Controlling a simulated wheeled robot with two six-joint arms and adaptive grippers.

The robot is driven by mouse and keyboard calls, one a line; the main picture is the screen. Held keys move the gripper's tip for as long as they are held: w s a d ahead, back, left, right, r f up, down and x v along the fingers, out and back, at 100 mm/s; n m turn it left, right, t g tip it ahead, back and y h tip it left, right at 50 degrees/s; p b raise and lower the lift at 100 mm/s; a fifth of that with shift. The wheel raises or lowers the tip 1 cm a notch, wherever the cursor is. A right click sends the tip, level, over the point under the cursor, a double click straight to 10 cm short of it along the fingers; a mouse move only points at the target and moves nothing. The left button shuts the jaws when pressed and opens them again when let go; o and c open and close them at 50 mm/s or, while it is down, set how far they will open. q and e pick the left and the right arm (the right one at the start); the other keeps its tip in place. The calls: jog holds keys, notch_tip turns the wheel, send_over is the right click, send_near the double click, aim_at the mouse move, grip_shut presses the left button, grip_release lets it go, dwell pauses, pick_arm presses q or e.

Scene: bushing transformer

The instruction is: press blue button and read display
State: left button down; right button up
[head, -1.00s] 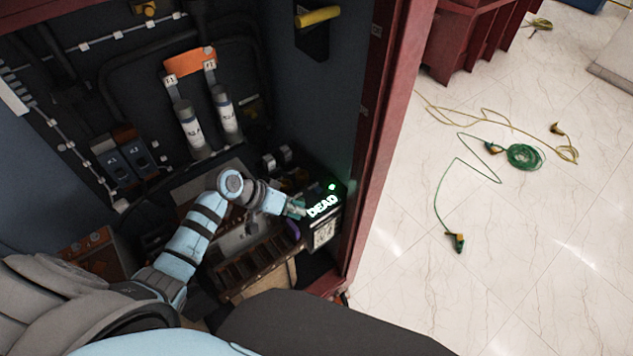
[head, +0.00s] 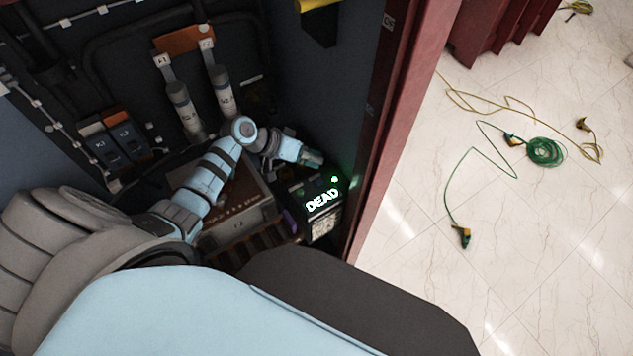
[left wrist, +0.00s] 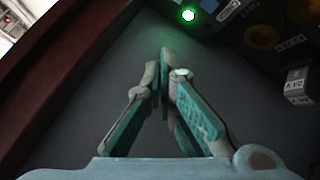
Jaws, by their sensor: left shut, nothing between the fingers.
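The black tester box (head: 318,208) sits low at the right side of the cabinet. Its display (head: 322,200) reads "DEAD" in bright letters, and a green light (head: 334,180) glows above the text. My right gripper is not in view.
The red cabinet frame (head: 400,130) stands close on the right of the tester box. Two grey cylinders hang from an orange bracket (head: 186,40) at the back. Green cable (head: 545,152) and yellow cable lie on the pale floor outside.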

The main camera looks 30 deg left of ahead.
aim_at(318, 179)
pick_arm(q)
jog(key=f, duration=0.1)
jog(key=w+f+b, duration=0.1)
jog(key=f, duration=0.1)
jog(key=shift+w+d+f, duration=0.1)
jog(key=shift+w+f, duration=0.25)
jog(key=shift+w, duration=0.05)
jog(key=f+b, duration=0.2)
jog(key=w+f+b, duration=0.1)
jog(key=f+b, duration=0.1)
jog(key=shift+w+f, duration=0.15)
jog(key=shift+f, duration=0.05)
jog(key=shift+s+f, duration=0.15)
jog(key=shift+s, duration=0.1)
jog(key=shift+s+b, duration=0.35)
jog(key=shift+w, duration=0.3)
jog(key=shift+s, duration=0.1)
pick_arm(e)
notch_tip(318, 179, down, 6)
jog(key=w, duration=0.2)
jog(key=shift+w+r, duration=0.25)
